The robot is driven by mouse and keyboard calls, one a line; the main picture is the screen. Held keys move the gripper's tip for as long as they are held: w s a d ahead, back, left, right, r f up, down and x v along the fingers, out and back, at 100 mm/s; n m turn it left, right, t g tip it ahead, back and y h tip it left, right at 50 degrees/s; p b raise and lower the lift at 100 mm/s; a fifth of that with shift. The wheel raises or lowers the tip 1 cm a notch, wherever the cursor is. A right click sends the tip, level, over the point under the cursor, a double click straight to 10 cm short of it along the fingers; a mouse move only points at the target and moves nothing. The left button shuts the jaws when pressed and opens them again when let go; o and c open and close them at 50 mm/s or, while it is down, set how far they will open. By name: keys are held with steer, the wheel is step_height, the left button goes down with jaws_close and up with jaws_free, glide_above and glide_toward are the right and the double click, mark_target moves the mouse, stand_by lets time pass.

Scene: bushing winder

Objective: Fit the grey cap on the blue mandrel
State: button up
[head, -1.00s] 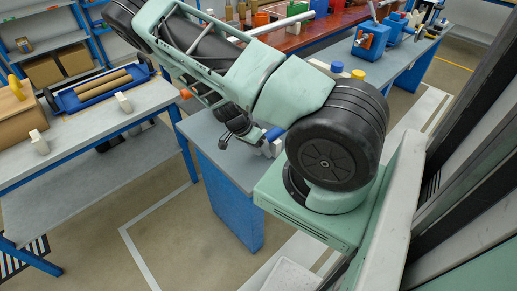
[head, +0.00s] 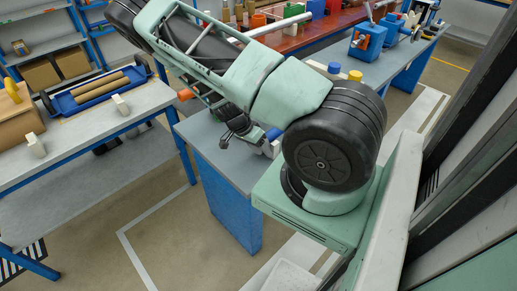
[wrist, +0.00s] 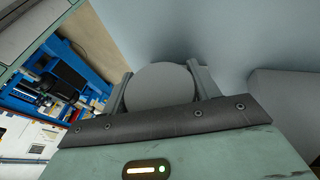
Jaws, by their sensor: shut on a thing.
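In the wrist view my gripper (wrist: 161,88) is shut on the grey cap (wrist: 160,86), a round grey disc with its flat face showing between the two fingers. In the head view my arm hides the gripper and the cap.
The near grey bench (head: 205,140) holds a yellow-topped piece (head: 355,75) and a blue machine (head: 368,42) farther back. A left bench (head: 75,140) carries a blue tray (head: 75,101) with tan rolls. Open floor lies between the benches.

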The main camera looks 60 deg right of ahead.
steer(key=o, duration=1.2)
steer(key=b+v, duration=0.2)
steer(key=v, duration=1.5)
steer(key=shift+w+r, duration=0.1)
steer(key=shift+r, duration=0.1)
